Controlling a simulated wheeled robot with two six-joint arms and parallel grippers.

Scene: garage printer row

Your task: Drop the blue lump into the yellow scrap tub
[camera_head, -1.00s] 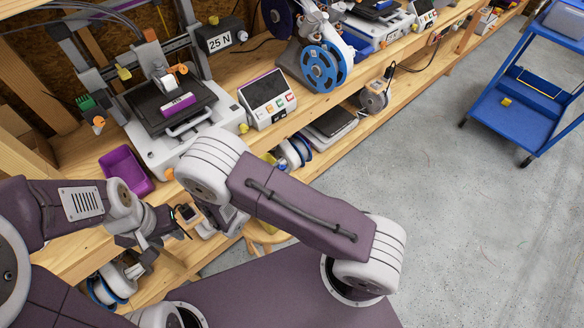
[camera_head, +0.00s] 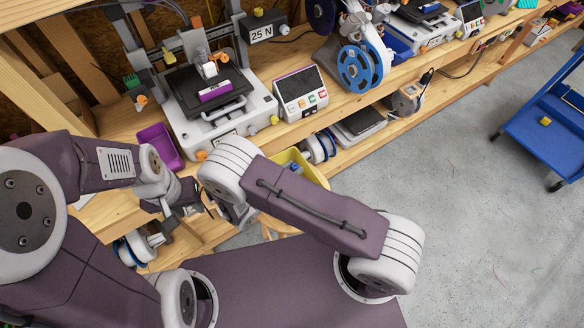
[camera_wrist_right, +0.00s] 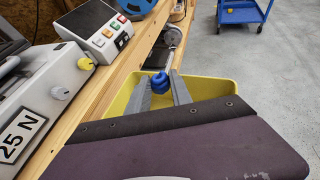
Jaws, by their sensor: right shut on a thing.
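The blue lump (camera_wrist_right: 160,83) is held between the two grey fingertips of my right gripper (camera_wrist_right: 161,90) in the right wrist view. The lump is over the yellow scrap tub (camera_wrist_right: 215,90), whose wall and rim show around the fingers. In the head view the tub (camera_head: 316,174) shows beyond my right arm, which hides part of it. A small blue patch (camera_head: 295,167), probably the lump, shows there against the tub. My right gripper is mostly hidden there behind my arm. My left gripper (camera_head: 192,208) is low by the bench's front edge; its jaws are unclear.
A printer (camera_head: 215,105) stands on the bench, with a purple bin (camera_head: 160,146) and a control box (camera_head: 300,93) nearby. Spools (camera_head: 320,147) sit on the lower shelf. A wooden stool (camera_head: 275,226) shows below the tub. The floor between bench and blue trolley (camera_head: 550,125) is clear.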

